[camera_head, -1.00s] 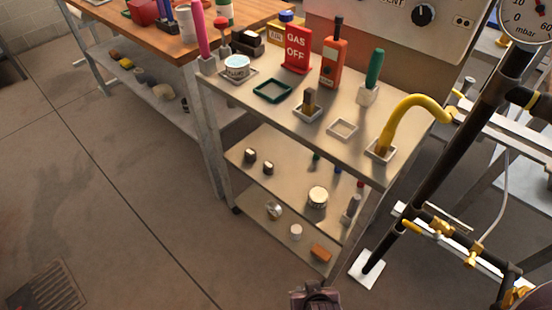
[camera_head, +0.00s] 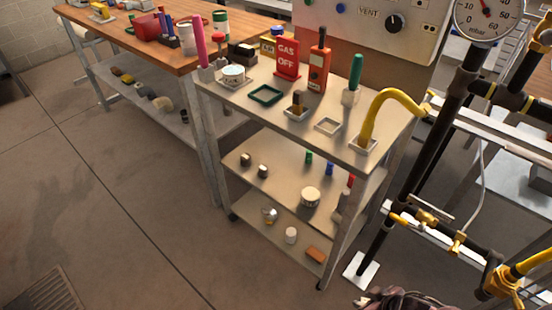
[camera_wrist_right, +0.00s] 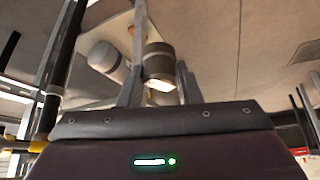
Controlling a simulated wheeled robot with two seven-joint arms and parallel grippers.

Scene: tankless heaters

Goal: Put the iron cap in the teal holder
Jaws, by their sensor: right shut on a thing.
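The teal holder (camera_head: 266,95) is a dark teal square frame lying empty on the top shelf of the cart, between a white tub and a tray with a dark block. In the right wrist view my right gripper (camera_wrist_right: 160,80) is shut on a short dark grey-brown cylinder, which looks like the iron cap (camera_wrist_right: 158,60); its end shows a bright patch. In the head view only a dark part of my right arm or gripper (camera_head: 402,300) shows at the bottom edge, low in front of the cart, and the cap is not visible there. My left gripper is not in view.
The cart's top shelf (camera_head: 236,105) also carries a white tub (camera_head: 233,75), a red GAS OFF sign (camera_head: 287,58), an empty white frame (camera_head: 328,125) and a yellow hose (camera_head: 375,115). Black pipes (camera_head: 420,160) stand right of the cart. The floor at left is clear.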

